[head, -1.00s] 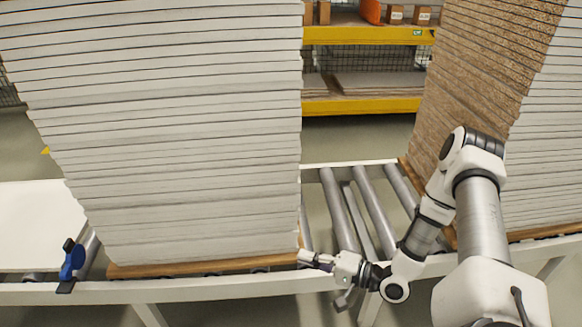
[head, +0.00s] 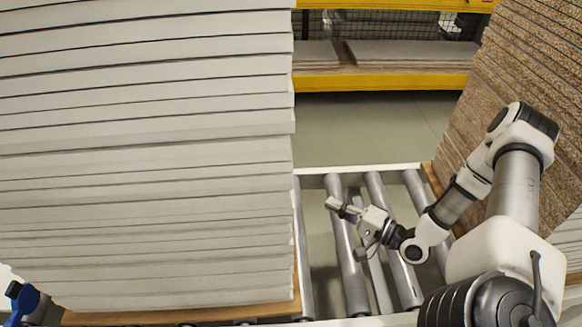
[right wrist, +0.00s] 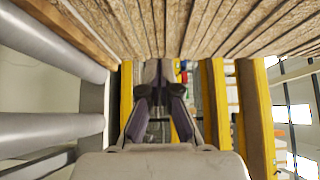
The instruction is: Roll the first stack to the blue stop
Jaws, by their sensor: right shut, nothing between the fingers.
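The first stack, a tall pile of white-faced boards (head: 150,190), stands on a wooden base board (head: 180,315) on the roller conveyor at left. The blue stop (head: 22,300) is at the lower left corner, partly cut off, close to the base's left end. My right gripper (head: 332,203) is shut and empty above the rollers, just right of the stack and apart from it. In the right wrist view its fingers (right wrist: 152,100) are together, with the stack's raw chipboard edges (right wrist: 210,25) along the top. My left gripper is not in view.
Steel rollers (head: 345,250) lie bare between the two stacks. A second stack with chipboard edges (head: 510,80) stands at right, beyond my right arm. A yellow shelf rack (head: 390,82) is behind, across open floor.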

